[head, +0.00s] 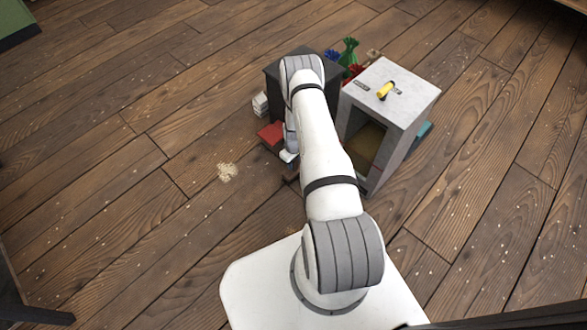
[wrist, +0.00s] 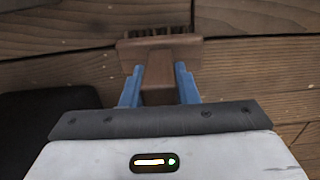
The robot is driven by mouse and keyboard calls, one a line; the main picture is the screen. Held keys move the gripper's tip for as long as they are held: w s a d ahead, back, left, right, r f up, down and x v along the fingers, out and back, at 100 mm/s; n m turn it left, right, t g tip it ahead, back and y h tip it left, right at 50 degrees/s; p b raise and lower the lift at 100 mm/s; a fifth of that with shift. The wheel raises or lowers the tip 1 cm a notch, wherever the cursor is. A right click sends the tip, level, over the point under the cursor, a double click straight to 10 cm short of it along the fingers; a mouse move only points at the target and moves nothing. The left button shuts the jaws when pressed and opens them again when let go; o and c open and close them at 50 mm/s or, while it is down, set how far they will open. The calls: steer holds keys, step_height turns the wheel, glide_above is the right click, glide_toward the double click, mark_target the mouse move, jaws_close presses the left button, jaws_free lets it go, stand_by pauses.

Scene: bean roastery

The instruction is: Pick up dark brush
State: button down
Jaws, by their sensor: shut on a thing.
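The dark brush (wrist: 158,66) is brown, with a wide head and dark bristles at its far end, in the wrist view. My gripper (wrist: 159,80) has its two blue fingers on either side of the brush's handle and is shut on it. The bristled head sticks out beyond the fingertips. Wooden floor shows beyond the brush; I cannot tell whether the brush touches anything. In the head view my arm hides most of the gripper and the brush.
A dark cabinet (head: 273,75) stands behind the arm. A red item (head: 271,134) and a white stack (head: 260,104) lie left of it.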

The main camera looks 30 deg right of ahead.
stand_by(0.3)
step_height(320, 180, up, 10)
steer(key=p, duration=0.3)
